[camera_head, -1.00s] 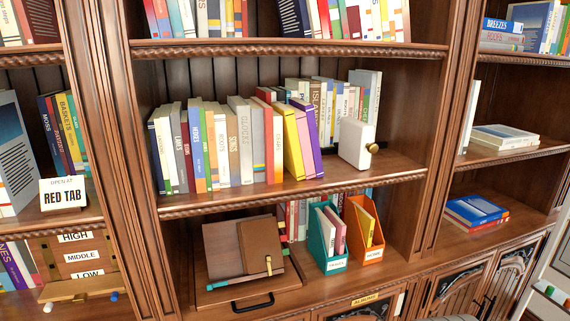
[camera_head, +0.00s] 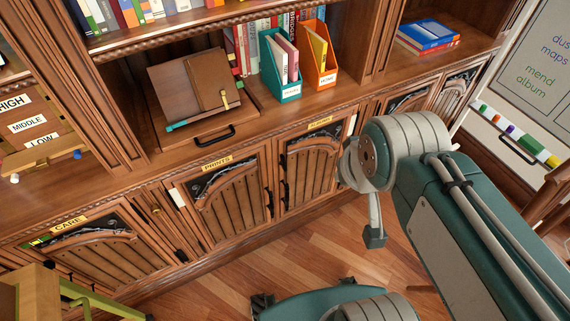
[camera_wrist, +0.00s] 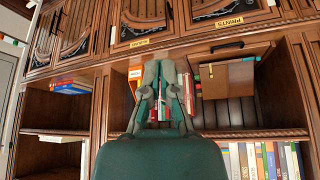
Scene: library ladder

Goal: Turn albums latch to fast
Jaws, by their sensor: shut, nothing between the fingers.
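The albums label (camera_head: 320,122) is a small yellow plate above a carved wooden cupboard door (camera_head: 309,178). A dark upright fitting (camera_head: 285,192) shows at this door's left edge, and a small white piece (camera_head: 351,125) near its upper right corner. I cannot tell which is the latch or how it is turned. In the wrist view, the picture is upside down and the albums label (camera_wrist: 153,42) shows just beyond my gripper (camera_wrist: 152,72). Its fingers are together and empty. In the head view, my arm covers the area right of the albums door, and the fingers cannot be made out.
The prints door (camera_head: 228,205) is left of the albums door, with the care door (camera_head: 95,258) farther left. Above, a teal file box (camera_head: 281,80) and an orange one (camera_head: 317,65) stand on the ledge near a slanted book stand (camera_head: 170,115). Open wooden floor (camera_head: 235,265) lies in front.

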